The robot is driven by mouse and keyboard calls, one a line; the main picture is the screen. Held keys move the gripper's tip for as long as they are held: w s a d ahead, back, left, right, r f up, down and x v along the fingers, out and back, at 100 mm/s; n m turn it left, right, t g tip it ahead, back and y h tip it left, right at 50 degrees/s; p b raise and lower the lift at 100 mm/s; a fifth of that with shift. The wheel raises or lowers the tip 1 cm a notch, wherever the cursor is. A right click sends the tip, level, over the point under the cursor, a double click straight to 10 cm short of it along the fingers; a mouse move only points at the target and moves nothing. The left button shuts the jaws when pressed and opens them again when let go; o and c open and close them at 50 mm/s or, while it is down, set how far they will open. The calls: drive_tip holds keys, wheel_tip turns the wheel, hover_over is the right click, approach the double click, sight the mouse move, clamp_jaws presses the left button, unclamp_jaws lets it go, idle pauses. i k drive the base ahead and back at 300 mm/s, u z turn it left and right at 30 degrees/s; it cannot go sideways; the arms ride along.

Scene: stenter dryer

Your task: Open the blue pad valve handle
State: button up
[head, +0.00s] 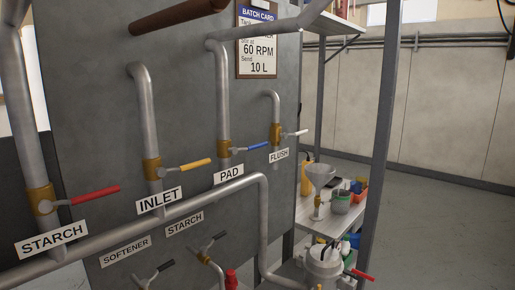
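The blue pad valve handle (257,146) is a short lever on a brass valve body (224,148). It points to the right, roughly across its vertical grey pipe (219,90). The white PAD label (229,175) is just below it. The yellow INLET handle (195,164) is to its left and the white FLUSH handle (296,133) to its right. My gripper is not in view, and nothing touches the blue handle.
A red STARCH handle (95,196) sticks out at the left. A horizontal pipe (150,224) runs below the valves, with black-handled valves (212,243) under it. A brown bar (178,17) crosses the top. A shelf with a funnel (318,178) stands right; open floor (450,220) lies beyond.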

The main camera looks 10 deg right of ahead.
sight(250, 147)
drive_tip(key=u, duration=0.55)
drive_tip(key=k, duration=0.7)
drive_tip(key=u, duration=0.45)
drive_tip(key=i, duration=1)
drive_tip(key=u, duration=0.05)
